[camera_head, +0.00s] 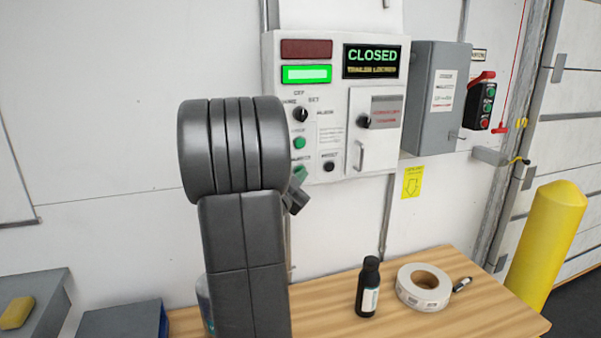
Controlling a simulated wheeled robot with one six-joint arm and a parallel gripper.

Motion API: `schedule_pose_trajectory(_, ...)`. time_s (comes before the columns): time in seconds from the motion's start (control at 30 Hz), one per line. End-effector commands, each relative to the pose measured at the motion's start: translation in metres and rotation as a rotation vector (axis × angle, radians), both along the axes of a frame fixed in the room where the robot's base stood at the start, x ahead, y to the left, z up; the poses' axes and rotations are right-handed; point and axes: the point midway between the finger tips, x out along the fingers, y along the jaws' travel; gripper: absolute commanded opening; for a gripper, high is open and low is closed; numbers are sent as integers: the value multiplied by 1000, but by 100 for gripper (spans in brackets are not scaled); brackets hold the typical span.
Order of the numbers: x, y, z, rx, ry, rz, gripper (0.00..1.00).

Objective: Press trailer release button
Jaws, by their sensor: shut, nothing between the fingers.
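A white control panel (347,110) hangs on the wall. Its sign (371,61) reads "CLOSED" with "TRAILER LOCKED" below. A green lamp (306,74) is lit under a dark red lamp (306,49). The panel carries a black selector knob (300,115), a green button (299,143) and a black button (329,165). The small labels are too blurred to tell which is the trailer release. My gripper (297,190) shows only in part beside my arm, at the panel's lower left corner. It is shut and empty; contact with the panel cannot be told.
A grey box (436,97) and a red-and-black switch station (486,103) are right of the panel. Below, a wooden table (430,312) holds a dark bottle (368,287) and a white tape roll (423,286). A yellow bollard (547,250) stands at right.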

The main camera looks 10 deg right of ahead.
Motion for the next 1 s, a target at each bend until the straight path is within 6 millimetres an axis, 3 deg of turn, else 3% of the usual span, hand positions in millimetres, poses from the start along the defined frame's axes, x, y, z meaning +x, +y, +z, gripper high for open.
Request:
schedule_pose_trajectory(0.73, 6, 1, 0, 0, 0, 0, 0)
schedule_pose_trajectory(1.0, -3, 0, -1, 1, -1, 0, 0)
